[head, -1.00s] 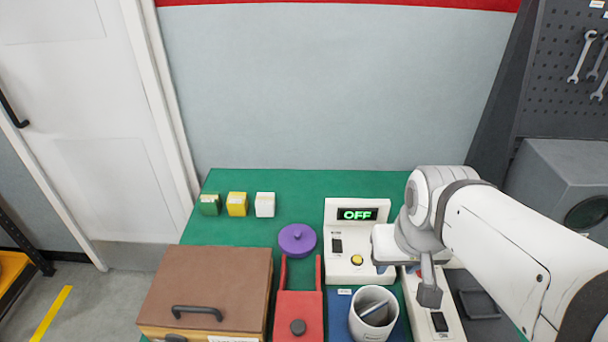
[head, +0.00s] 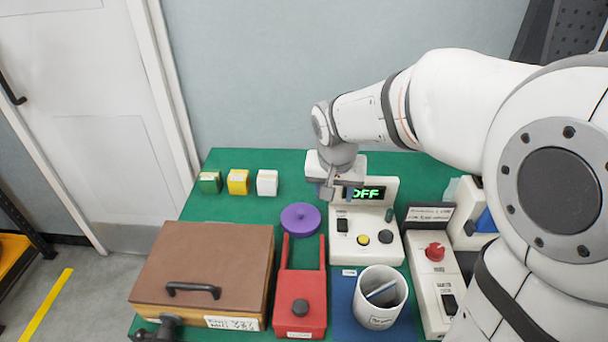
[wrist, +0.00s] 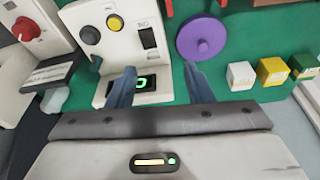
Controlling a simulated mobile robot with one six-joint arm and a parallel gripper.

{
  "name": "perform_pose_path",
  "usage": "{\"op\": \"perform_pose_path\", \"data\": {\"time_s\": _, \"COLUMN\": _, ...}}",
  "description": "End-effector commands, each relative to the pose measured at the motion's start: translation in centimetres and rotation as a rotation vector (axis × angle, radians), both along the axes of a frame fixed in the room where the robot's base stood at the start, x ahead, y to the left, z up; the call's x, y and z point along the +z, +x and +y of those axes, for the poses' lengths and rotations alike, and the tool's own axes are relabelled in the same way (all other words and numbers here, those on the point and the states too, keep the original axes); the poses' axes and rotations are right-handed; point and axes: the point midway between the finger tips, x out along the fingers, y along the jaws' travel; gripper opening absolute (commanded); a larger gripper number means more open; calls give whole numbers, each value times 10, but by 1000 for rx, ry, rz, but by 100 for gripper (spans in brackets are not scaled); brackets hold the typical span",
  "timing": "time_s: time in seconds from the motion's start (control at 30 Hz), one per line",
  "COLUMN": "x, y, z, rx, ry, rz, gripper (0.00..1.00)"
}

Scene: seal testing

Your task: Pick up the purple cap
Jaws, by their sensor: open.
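The purple cap (head: 300,219) is a round disc with a small knob on top. It lies on the green table top, left of the white tester with the OFF display. It also shows in the wrist view (wrist: 203,40), beyond the right fingertip. My gripper (head: 333,192) is open and empty, above the tester's display, up and to the right of the cap. In the wrist view my gripper's two blue fingers (wrist: 157,80) are spread, with part of the tester and its display between them. The cap is apart from both fingers.
The white tester (head: 376,245) stands right of the cap. Green (head: 209,183), yellow (head: 238,182) and white (head: 267,183) blocks stand at the upper left. A brown-lidded box (head: 200,262) and a white cup (head: 379,300) are nearer.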

Motion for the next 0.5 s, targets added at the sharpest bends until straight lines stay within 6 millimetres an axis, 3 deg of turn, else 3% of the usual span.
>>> {"op": "perform_pose_path", "data": {"time_s": 0.03, "x": -23, "y": 17, "z": 18, "rx": -7, "ry": -1, "rz": 3, "gripper": 47}}
{"op": "perform_pose_path", "data": {"time_s": 0.2, "x": -61, "y": 54, "z": 61, "rx": -49, "ry": 2, "rz": -10, "gripper": 47}}
{"op": "perform_pose_path", "data": {"time_s": 0.33, "x": -76, "y": 67, "z": 79, "rx": -67, "ry": 5, "rz": -16, "gripper": 47}}
{"op": "perform_pose_path", "data": {"time_s": 0.5, "x": -91, "y": 74, "z": 84, "rx": -74, "ry": 5, "rz": -18, "gripper": 47}}
